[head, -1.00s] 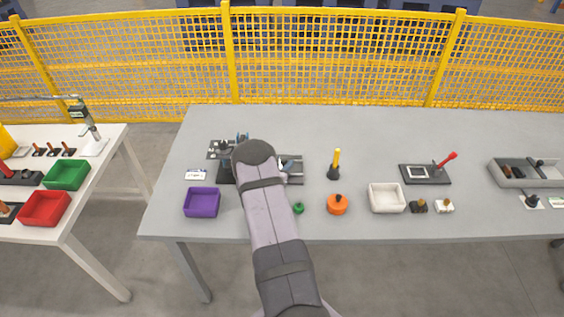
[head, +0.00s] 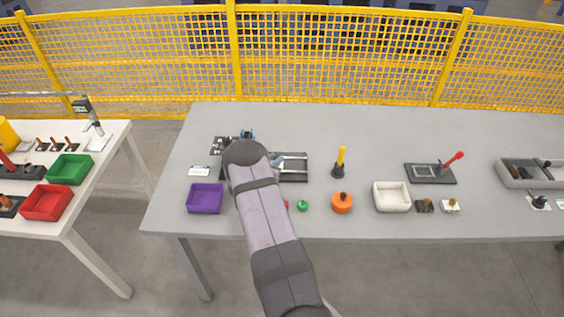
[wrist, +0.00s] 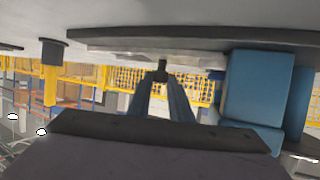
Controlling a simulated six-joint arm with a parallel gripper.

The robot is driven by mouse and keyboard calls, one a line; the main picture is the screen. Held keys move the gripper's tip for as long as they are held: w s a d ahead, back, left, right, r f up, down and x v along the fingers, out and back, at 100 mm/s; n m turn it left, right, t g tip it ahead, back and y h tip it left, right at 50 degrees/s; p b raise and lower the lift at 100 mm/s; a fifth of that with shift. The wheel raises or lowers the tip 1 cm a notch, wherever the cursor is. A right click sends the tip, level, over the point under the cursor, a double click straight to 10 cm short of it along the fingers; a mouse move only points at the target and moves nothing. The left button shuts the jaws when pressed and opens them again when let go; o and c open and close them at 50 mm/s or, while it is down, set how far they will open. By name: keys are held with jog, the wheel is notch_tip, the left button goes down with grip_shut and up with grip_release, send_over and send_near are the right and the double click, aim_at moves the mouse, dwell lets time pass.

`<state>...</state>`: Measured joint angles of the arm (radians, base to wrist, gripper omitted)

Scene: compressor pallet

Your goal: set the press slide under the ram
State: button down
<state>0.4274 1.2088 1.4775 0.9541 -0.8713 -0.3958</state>
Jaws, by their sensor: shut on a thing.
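The press stands at the back left of the grey table. Its dark base with two pale rails (head: 293,168) shows right of my arm, and a blue part (head: 248,134) shows behind my wrist. In the wrist view, my gripper (wrist: 163,77) has its two blue-grey fingers closed on a small dark knob (wrist: 162,67), which looks like the press slide's grip. A dark flat plate (wrist: 200,42) lies beside the knob, and a blue block (wrist: 257,85) is to the right. My arm hides the slide, the ram and the fingertips in the head view.
A purple bin (head: 205,197) stands just left of my arm. A green knob (head: 303,206), an orange round part (head: 342,202), a black-and-yellow tool (head: 340,162) and a white bin (head: 391,196) stand to the right. A yellow mesh fence (head: 340,60) runs behind the table.

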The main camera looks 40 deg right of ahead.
jog(key=shift+s+d, duration=0.3)
jog(key=c, duration=1.6)
grip_release()
jog(key=shift+a, duration=0.1)
jog(key=shift+s+a+r, duration=0.15)
jog(key=shift+a+r, duration=0.05)
jog(key=shift+a, duration=0.3)
jog(key=s+a+b, duration=0.1)
jog(key=s+a, duration=0.1)
jog(key=a, duration=0.2)
jog(key=s+a+r+b, duration=0.1)
jog(key=s+a, duration=0.1)
jog(key=a, duration=0.3)
jog(key=s+a+b, duration=0.2)
jog(key=a, duration=0.3)
jog(key=shift+a+r, duration=0.15)
jog(key=shift+r, duration=0.15)
